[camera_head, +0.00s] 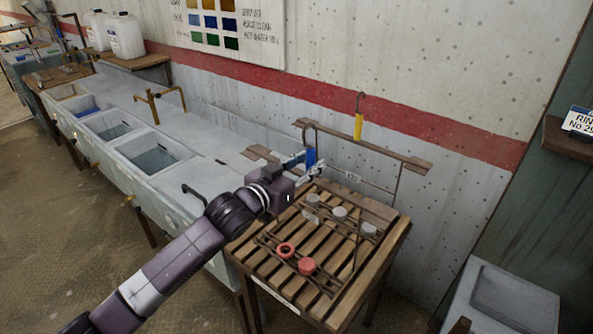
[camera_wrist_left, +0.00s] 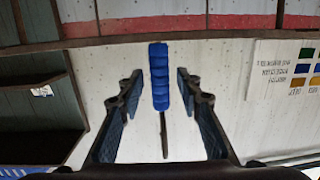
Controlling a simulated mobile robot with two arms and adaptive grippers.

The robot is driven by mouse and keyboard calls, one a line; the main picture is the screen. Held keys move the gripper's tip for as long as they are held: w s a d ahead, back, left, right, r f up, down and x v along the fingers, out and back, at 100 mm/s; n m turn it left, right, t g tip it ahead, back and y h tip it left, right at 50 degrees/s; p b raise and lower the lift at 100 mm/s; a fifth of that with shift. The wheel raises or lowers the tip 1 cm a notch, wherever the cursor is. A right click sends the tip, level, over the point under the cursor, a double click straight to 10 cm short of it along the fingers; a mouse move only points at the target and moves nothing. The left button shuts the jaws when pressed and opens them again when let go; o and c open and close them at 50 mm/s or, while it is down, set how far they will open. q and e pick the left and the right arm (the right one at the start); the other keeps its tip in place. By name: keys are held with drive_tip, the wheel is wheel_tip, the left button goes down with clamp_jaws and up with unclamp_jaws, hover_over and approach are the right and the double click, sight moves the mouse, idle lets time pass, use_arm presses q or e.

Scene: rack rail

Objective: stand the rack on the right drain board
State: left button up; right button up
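A slatted wooden drain board (camera_head: 335,310) stands at the right end of the sinks. A thin dark wire frame, perhaps the rack (camera_head: 356,245), shows over it, with several grey and red round pieces around it; I cannot tell how it is supported. A blue-handled hook (camera_head: 310,156) is at the wooden wall rail (camera_head: 378,152). My left gripper (camera_head: 315,168) is beside this handle. In the left wrist view, my left gripper (camera_wrist_left: 160,110) is open, with the blue handle (camera_wrist_left: 159,75) between its fingers and gaps on both sides. My right gripper is not in view.
A yellow-handled hook (camera_head: 358,126) hangs farther right on the rail. Sink basins (camera_head: 152,158) with a brass tap (camera_head: 160,98) run to the left. A grey box (camera_head: 505,300) stands at lower right. A wall shelf (camera_head: 570,142) is at the right edge.

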use_arm(q)
drive_tip(key=b+v, duration=0.2)
drive_tip(key=v, duration=0.9)
drive_tip(key=shift+s+b, duration=0.3)
drive_tip(key=shift+s, duration=0.05)
drive_tip(key=shift+a+r, duration=0.1)
drive_tip(key=shift+a, duration=0.05)
